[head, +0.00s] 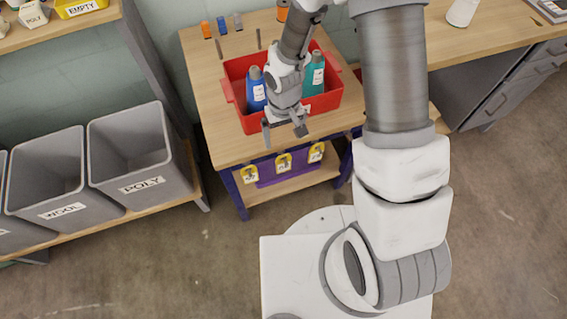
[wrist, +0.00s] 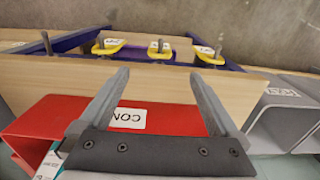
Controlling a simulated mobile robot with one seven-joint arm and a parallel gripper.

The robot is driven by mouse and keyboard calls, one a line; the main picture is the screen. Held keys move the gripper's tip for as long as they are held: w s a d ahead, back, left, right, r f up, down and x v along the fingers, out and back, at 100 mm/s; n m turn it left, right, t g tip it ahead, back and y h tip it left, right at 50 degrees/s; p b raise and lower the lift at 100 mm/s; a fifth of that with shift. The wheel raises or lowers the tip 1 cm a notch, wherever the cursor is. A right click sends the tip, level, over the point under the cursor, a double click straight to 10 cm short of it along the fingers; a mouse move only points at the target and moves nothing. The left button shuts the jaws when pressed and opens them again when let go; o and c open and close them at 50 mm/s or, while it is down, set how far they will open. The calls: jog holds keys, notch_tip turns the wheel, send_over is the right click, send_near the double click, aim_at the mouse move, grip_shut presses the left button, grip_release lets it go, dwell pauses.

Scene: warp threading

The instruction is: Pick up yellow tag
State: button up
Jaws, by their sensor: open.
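The wrist view shows all three beyond the fingertips: one at left (wrist: 108,46), one in the middle (wrist: 160,49) and one at right (wrist: 208,55). Their label text is too small to read. My gripper (head: 284,130) is open and empty above the table near its front edge, apart from the tags. Its two fingers (wrist: 158,77) are spread wide in the wrist view.
A red bin (head: 234,98) holding a blue bottle (head: 256,92) and a teal bottle (head: 314,72) stands on the table (head: 207,75) behind my gripper. Grey bins (head: 140,155) stand on a shelf at left. The floor before the table is clear.

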aim_at(284, 156)
notch_tip(284, 156, down, 13)
jog(key=b, duration=0.3)
jog(key=shift+f+b, duration=0.2)
jog(key=shift+b, duration=0.2)
jog(key=c, duration=1.4)
jog(key=shift+r, duration=0.15)
